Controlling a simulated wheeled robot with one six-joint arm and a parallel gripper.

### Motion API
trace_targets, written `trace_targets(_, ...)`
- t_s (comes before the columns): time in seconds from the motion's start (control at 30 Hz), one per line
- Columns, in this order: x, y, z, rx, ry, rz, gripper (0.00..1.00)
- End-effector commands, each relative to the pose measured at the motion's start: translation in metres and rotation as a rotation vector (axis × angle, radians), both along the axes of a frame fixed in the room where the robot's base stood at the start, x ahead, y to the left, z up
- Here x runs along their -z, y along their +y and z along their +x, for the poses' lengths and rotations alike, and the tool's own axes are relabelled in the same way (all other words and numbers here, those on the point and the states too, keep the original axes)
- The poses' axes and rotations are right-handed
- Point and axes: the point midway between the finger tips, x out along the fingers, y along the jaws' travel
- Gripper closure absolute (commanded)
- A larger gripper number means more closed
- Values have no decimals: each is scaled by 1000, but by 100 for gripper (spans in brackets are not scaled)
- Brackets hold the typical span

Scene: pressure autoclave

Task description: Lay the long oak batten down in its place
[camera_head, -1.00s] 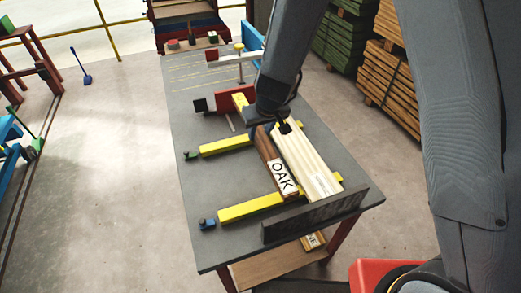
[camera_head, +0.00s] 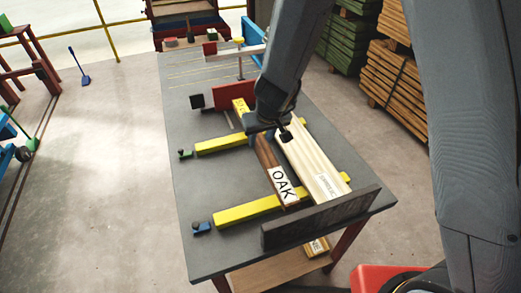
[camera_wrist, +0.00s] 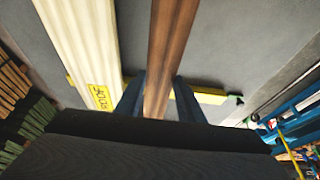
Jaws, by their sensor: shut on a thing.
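The long oak batten (camera_head: 277,178) is brown with a white OAK label at its near end. In the head view it lies lengthwise over the yellow bars on the grey table, just left of a pale batten (camera_head: 312,165). My gripper (camera_head: 268,128) is at the oak batten's far part, partly hidden by my arm. In the wrist view the oak batten (camera_wrist: 168,50) runs between the two dark fingers (camera_wrist: 158,98), which are shut on it. The pale batten (camera_wrist: 85,45) lies beside it, apart. Whether the oak touches the bars is not clear.
The near yellow bar (camera_head: 246,209) and far yellow bar (camera_head: 221,144) cross the grey table (camera_head: 205,255). A dark upright plate (camera_head: 320,218) stands at the near edge. A red block (camera_head: 234,93) is farther back.

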Motion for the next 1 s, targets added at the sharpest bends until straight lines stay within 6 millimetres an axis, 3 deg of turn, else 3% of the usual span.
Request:
trace_targets(0.5,39,1,1,-1,-1,0,100)
trace_targets(1.0,44,0,1,0,-1,0,100)
